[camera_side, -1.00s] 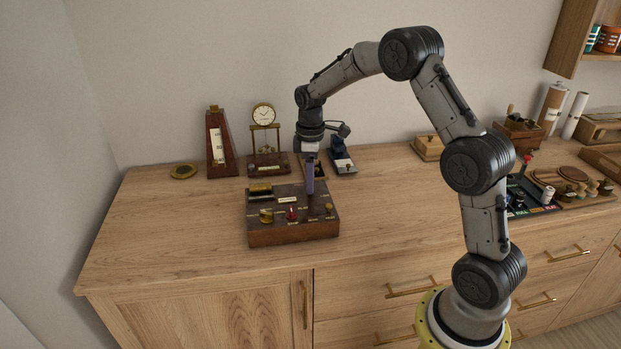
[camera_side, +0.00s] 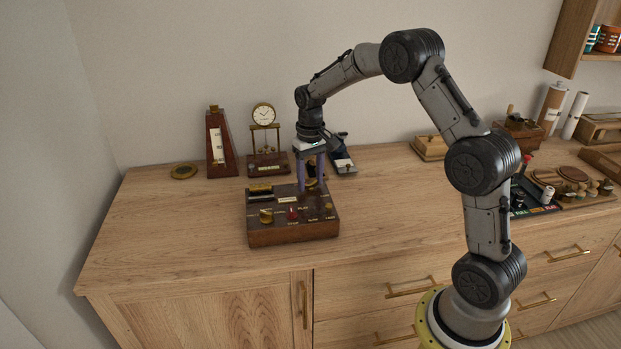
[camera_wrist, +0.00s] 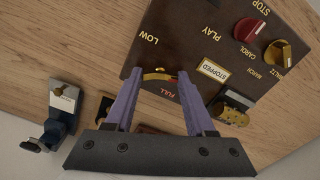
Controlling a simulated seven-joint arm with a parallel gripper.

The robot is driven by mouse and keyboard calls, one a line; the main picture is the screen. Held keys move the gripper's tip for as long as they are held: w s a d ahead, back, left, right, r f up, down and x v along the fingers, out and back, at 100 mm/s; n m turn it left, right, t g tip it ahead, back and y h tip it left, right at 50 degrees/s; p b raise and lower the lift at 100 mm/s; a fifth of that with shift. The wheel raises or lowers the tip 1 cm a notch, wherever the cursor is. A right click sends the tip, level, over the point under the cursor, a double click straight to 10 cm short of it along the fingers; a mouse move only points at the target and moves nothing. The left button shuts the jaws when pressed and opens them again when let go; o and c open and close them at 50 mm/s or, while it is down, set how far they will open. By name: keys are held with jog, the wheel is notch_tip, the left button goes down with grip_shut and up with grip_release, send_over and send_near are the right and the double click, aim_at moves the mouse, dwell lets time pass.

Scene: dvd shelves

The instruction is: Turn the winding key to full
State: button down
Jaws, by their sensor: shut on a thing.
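The music box (camera_side: 290,236) is a dark brown case on the counter; in the wrist view its top (camera_wrist: 195,45) carries the labels LOW, FULL, PLAY and STOP. My gripper (camera_side: 312,187) points down at the back right of the case. In the wrist view my gripper (camera_wrist: 159,73) has a purple finger on each side of the gold winding key (camera_wrist: 160,76), shut on it. The key lies between LOW and FULL, with FULL just below it in that view. The fingers hide its ends, so its exact angle is unclear.
A gold knob (camera_side: 266,216) and a red knob (camera_side: 292,214) stand on the front of the case. Behind are a clock (camera_side: 263,115), a metronome (camera_side: 218,150) and a small blue-grey device (camera_side: 342,160). The counter left of the case is clear.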

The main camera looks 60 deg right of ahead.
jog(key=m, duration=0.4)
jog(key=shift+r+m, duration=0.1)
jog(key=shift+m, duration=0.2)
jog(key=m, duration=0.3)
jog(key=shift+w+m, duration=0.1)
jog(key=shift+m, duration=0.3)
jog(key=m, duration=0.4)
jog(key=shift+m, duration=1.8)
jog(key=shift+c, duration=1.2)
grip_release()
notch_tip(320, 180, up, 14)
